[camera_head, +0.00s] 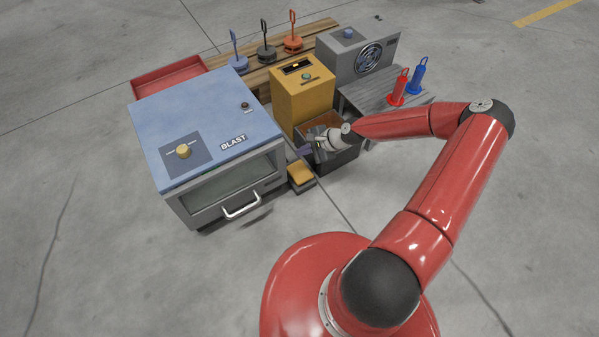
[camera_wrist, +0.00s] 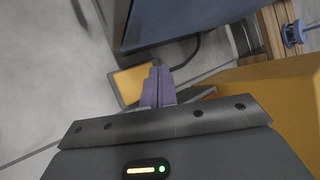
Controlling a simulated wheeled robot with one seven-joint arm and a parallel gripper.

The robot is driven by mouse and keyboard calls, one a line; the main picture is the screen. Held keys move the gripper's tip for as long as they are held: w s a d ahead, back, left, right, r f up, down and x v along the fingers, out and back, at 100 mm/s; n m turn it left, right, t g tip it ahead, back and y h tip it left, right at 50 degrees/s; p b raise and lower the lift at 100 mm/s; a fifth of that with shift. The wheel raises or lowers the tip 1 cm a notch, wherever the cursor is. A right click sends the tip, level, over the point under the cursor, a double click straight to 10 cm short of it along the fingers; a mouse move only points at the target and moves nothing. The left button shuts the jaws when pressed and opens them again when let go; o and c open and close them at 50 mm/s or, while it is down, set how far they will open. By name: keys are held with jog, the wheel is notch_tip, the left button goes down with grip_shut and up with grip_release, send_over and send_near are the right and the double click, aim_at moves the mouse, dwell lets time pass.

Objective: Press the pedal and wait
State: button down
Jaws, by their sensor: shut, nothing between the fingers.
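The pedal (camera_head: 301,174) has a yellow plate in a dark frame and sits on the floor beside the BLAST cabinet, in front of the yellow box. It also shows in the wrist view (camera_wrist: 131,84), where my fingers cover its right edge. My gripper (camera_head: 304,150) is just behind the pedal in the head view and appears above it. Its purple fingers (camera_wrist: 158,82) are shut together and hold nothing. I see no clear contact between fingertips and pedal.
The blue-topped BLAST cabinet (camera_head: 211,130), its door closed, stands close left of my gripper. The yellow box (camera_head: 302,92) and an open dark bin (camera_head: 349,157) are close by. A grey table (camera_head: 371,97) carries red and blue handled pieces. Floor in front is clear.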

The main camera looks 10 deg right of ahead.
jog(key=shift+w+f, duration=0.1)
jog(key=shift+w, duration=0.1)
jog(key=b, duration=0.6)
send_over(294, 169)
jog(key=s+d, duration=0.2)
jog(key=d, duration=0.1)
notch_tip(294, 169, down, 7)
jog(key=shift+a, duration=0.1)
jog(key=shift+f+b, duration=0.3)
jog(key=shift+f, duration=0.65)
jog(key=shift+f, duration=0.1)
dwell(0.7)
jog(key=shift+f, duration=0.3)
